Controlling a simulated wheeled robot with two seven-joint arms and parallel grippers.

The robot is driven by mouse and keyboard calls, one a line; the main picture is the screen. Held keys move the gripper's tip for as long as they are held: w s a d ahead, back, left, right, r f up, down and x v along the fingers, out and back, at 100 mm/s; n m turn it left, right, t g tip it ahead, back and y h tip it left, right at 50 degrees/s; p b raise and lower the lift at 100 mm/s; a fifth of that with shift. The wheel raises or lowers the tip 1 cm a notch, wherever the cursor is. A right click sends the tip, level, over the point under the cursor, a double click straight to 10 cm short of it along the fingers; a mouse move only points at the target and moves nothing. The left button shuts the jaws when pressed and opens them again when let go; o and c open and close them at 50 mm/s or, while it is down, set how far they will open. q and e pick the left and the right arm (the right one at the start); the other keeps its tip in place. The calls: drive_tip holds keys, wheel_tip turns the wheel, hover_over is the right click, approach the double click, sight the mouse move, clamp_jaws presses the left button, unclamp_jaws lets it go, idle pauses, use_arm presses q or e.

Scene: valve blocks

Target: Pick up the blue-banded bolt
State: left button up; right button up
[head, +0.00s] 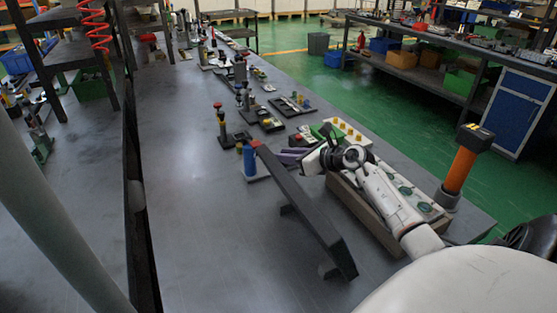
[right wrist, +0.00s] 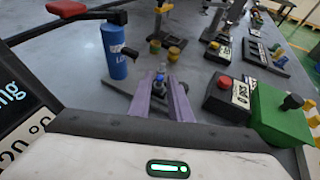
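My right gripper (head: 291,158) has purple fingers and reaches left over the table behind a dark slanted panel. My left gripper is not in view.
A blue bottle (head: 250,162) stands left of the fingers, beside the dark panel (head: 305,212). Yellow-capped pieces (right wrist: 174,53) stand just beyond the fingertips. A red button box (right wrist: 226,95) and a green box (right wrist: 280,115) are at right. The left tabletop (head: 190,210) is clear.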

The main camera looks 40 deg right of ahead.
drive_tip(key=shift+w+f, duration=0.25)
drive_tip(key=shift+w, duration=0.35)
clamp_jaws()
drive_tip(key=shift+r, duration=0.1)
